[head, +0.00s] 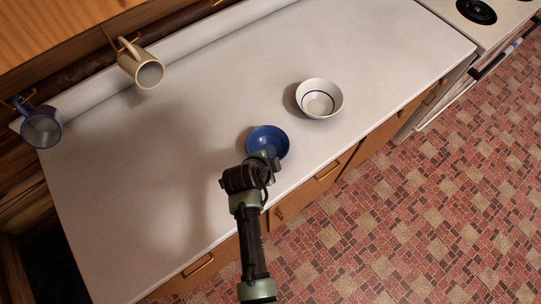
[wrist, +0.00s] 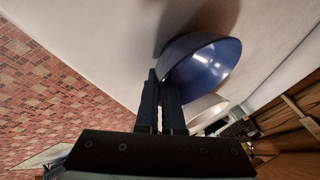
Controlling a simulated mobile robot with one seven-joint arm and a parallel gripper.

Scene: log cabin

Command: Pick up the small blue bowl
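The small blue bowl (head: 268,140) is upright on the white counter, near its front edge. In the wrist view the bowl (wrist: 204,65) shows large and tilted beyond my fingertips. My gripper (head: 264,162) is at the bowl's near rim and hides part of it in the head view. In the wrist view the two dark fingers of my gripper (wrist: 159,88) are close together, with a narrow gap, and the bowl's rim meets their tips. They look closed on the rim; the exact contact is partly hidden.
A white bowl (head: 320,98) with a dark ring inside stands to the right on the counter (head: 370,45). A beige mug (head: 148,72) and a blue mug (head: 42,130) hang at the left. The stove (head: 497,12) is at the upper right. The counter's left part is clear.

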